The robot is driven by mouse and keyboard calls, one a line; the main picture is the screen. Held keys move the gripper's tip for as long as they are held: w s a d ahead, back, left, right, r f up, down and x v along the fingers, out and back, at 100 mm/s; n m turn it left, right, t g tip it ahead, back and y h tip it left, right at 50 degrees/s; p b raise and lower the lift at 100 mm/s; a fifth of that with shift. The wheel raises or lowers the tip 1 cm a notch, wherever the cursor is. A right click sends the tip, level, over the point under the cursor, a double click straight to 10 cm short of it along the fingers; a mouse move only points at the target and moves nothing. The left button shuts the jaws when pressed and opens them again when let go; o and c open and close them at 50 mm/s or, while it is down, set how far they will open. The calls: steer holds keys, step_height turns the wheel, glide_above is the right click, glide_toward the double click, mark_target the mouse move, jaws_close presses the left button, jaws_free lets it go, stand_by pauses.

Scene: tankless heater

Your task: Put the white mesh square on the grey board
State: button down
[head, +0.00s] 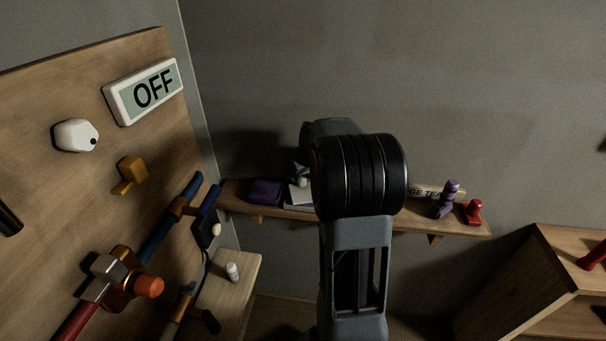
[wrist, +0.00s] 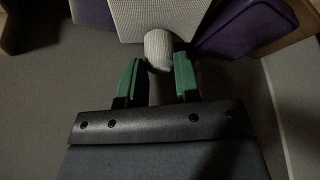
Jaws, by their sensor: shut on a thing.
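The white mesh square (wrist: 160,14) is at the top of the wrist view, with a pale rounded knob (wrist: 159,46) on its near side. My gripper (wrist: 159,62) has its green fingers on either side of this knob and is shut on it. In the head view, a pale flat piece (head: 300,195) shows on the shelf just left of my arm; it looks like the mesh square. My arm hides the gripper fingers there. I cannot make out the grey board for certain in either view.
Purple pieces flank the mesh square in the wrist view, left (wrist: 90,12) and right (wrist: 246,24). The wall shelf (head: 455,223) also bears a purple figure (head: 446,200) and a red piece (head: 473,212). A wooden panel (head: 60,190) with pipes and valves stands left.

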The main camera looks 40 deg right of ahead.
steer(key=shift+f, duration=0.2)
steer(key=c, duration=0.8)
jaws_free()
steer(key=v, duration=1.3)
steer(key=shift+s+r, duration=0.15)
steer(key=shift+r, duration=0.25)
